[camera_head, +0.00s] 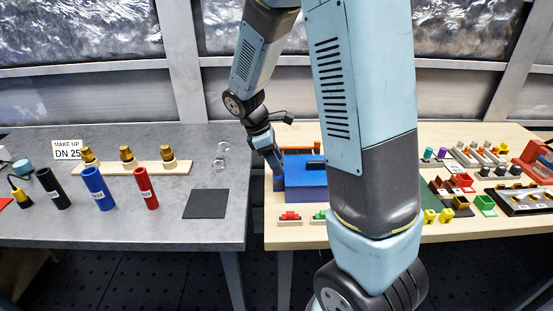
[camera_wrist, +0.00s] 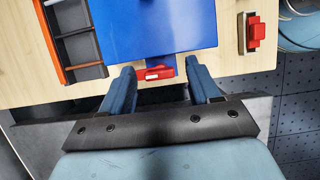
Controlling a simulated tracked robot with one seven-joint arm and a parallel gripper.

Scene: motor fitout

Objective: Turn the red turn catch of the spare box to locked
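The spare box appears to be the blue box (camera_head: 308,178) on the wooden table; its flat blue face fills the upper middle of the wrist view (camera_wrist: 150,25). The red turn catch (camera_wrist: 158,73) sits at the box's near edge in the wrist view, with a small pale mark on it. I cannot tell its lock state. It is hidden in the head view. My gripper (camera_wrist: 160,70) is open, its two blue fingers on either side of the catch with a gap to each. In the head view my gripper (camera_head: 275,162) is at the box's left end.
A red block on a base (camera_wrist: 255,33) stands beside the box; a grey tray with an orange edge (camera_wrist: 84,55) lies on the other side. The grey bench (camera_head: 120,215) with colored cylinders is left, across a gap. Several small parts crowd the table's right.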

